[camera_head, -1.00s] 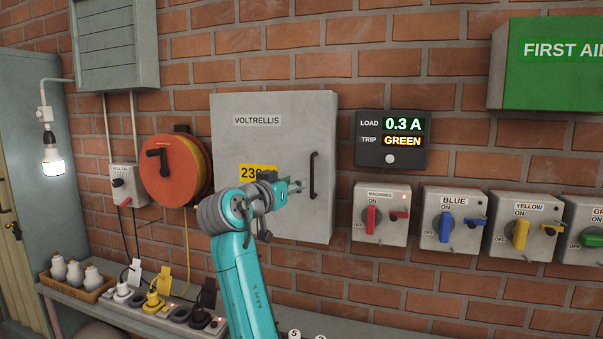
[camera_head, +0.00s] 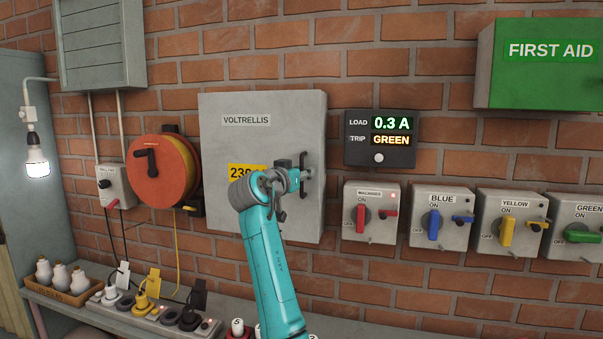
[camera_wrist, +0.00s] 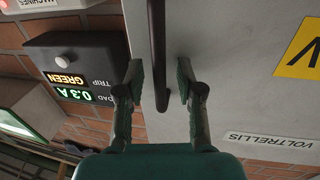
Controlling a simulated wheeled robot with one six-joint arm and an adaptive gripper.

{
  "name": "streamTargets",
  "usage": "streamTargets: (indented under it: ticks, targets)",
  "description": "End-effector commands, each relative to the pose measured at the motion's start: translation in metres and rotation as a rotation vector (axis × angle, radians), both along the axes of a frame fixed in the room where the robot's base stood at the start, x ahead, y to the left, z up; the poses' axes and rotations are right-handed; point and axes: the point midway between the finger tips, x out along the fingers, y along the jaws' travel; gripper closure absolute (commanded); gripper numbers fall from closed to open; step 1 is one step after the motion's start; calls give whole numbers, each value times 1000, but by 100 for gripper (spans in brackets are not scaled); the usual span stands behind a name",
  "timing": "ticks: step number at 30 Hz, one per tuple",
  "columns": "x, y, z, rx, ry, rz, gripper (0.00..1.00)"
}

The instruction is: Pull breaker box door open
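The breaker box door (camera_head: 225,146) is a light grey panel labelled VOLTRELLIS on the brick wall, and it looks shut. Its dark vertical bar handle (camera_head: 303,177) is near the door's right edge, partly hidden by my gripper (camera_head: 304,173). In the wrist view the door (camera_wrist: 222,75) fills the right and middle. The handle (camera_wrist: 158,50) runs down between the two fingers of my gripper (camera_wrist: 159,85). The fingers are open, with a gap on both sides of the bar.
A black load display (camera_head: 382,139) reading 0.3 A and GREEN is right of the box. Several lever switches, such as the blue one (camera_head: 440,217), line the wall. An orange reel (camera_head: 160,169) is left. A shelf with a power strip (camera_head: 160,314) runs below.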

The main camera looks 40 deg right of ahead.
Motion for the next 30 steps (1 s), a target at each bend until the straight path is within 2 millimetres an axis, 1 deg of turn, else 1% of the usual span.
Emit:
streamTargets:
  ticks: [7,8,9,11,12,23,26,30]
  targets:
    - [0,0,0,0,0,1,63]
    - [0,0,0,0,0,1,71]
    - [0,0,0,0,0,1,81]
    - [0,0,0,0,0,1,96]
    - [0,0,0,0,0,1,100]
    - [0,2,0,1,0,-7,100]
    - [-3,7,0,0,0,-26,100]
    - [-10,19,0,0,1,-84,100]
